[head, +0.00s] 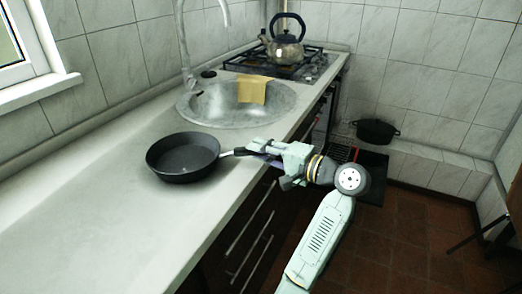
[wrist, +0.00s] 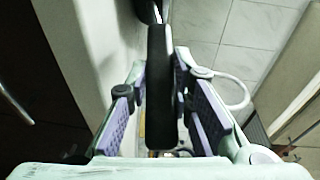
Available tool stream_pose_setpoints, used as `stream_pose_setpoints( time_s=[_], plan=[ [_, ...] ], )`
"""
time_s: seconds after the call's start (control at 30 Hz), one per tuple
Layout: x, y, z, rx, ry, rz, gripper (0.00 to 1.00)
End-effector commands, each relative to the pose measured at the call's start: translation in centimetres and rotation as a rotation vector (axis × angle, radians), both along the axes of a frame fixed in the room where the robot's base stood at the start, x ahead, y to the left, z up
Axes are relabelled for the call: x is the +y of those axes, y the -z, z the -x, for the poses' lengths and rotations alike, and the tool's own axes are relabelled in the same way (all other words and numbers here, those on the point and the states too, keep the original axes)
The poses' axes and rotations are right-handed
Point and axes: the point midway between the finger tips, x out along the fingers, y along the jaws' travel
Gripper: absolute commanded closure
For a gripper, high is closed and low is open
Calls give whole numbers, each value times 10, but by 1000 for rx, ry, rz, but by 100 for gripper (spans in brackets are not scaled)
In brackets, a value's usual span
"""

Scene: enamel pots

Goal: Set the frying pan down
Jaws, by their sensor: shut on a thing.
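The dark frying pan (head: 183,158) is level over the pale countertop, on the near side of the sink. I cannot tell whether its base touches the counter. Its handle points right, toward the counter's front edge. My gripper (head: 258,149) is shut on the handle at that edge. In the wrist view the black handle (wrist: 159,90) runs between the two fingers, and the pan's bowl is mostly out of sight.
The countertop (head: 95,215) is clear on the near side and left of the pan. A round sink (head: 205,107) with a yellow cloth (head: 251,90) and a tap (head: 184,50) lies beyond it. A kettle (head: 284,48) stands on the stove (head: 265,66). A black pot (head: 375,131) sits on a low ledge.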

Motion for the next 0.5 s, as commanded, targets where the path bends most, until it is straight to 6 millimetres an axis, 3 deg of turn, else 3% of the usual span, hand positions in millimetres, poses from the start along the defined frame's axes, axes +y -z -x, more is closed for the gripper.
stream_pose_setpoints(
  time_s=[0.17,0.2,0.5],
  plan=[
    [0,1,0,-2,1,-3,100],
    [0,3,0,1,-1,1,79],
    [0,3,0,1,-1,1,60]
  ],
)
